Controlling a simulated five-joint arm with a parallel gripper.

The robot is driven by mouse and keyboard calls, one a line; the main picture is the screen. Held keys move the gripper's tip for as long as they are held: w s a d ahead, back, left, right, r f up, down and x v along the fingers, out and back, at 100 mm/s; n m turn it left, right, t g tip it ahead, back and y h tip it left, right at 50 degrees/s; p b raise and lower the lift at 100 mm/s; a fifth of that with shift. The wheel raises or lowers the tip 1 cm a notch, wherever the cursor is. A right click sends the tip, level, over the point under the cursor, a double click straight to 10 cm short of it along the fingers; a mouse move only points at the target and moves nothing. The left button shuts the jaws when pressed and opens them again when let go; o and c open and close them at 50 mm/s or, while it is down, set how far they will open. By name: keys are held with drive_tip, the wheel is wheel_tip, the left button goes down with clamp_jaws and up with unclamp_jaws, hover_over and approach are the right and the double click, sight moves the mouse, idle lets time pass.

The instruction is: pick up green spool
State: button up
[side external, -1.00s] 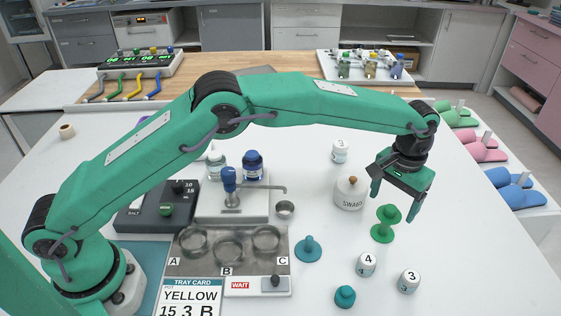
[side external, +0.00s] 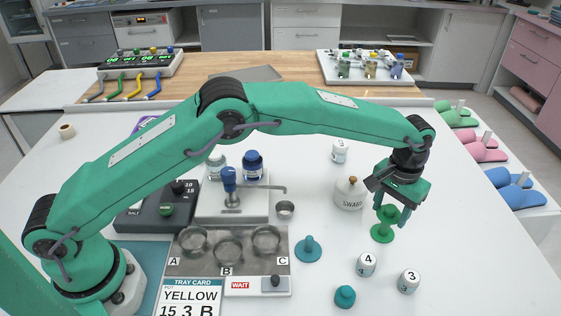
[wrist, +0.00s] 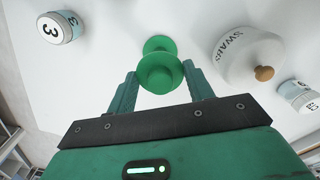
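The green spool (side external: 382,234) stands upright on the white table at the right, in front of the swab jar. In the wrist view the spool (wrist: 159,72) shows its round top flange, with its upper part between the fingertips. My gripper (side external: 393,217) points down over the spool, its fingers on either side of the spool's top.
The white SWABS jar (side external: 350,194) stands close behind and left of the spool. Numbered white pots 4 (side external: 366,264) and 3 (side external: 409,281) stand in front.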

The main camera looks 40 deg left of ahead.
drive_tip(key=shift+c, duration=1.2)
drive_tip(key=shift+r, duration=0.85)
wheel_tip(320, 180, up, 3)
drive_tip(key=shift+s+d+f, duration=0.1)
drive_tip(key=shift+s+f, duration=0.05)
drive_tip(key=s+d+r, duration=0.5)
drive_tip(key=s+r, duration=0.1)
drive_tip(key=s, duration=0.4)
drive_tip(key=shift+r, duration=0.3)
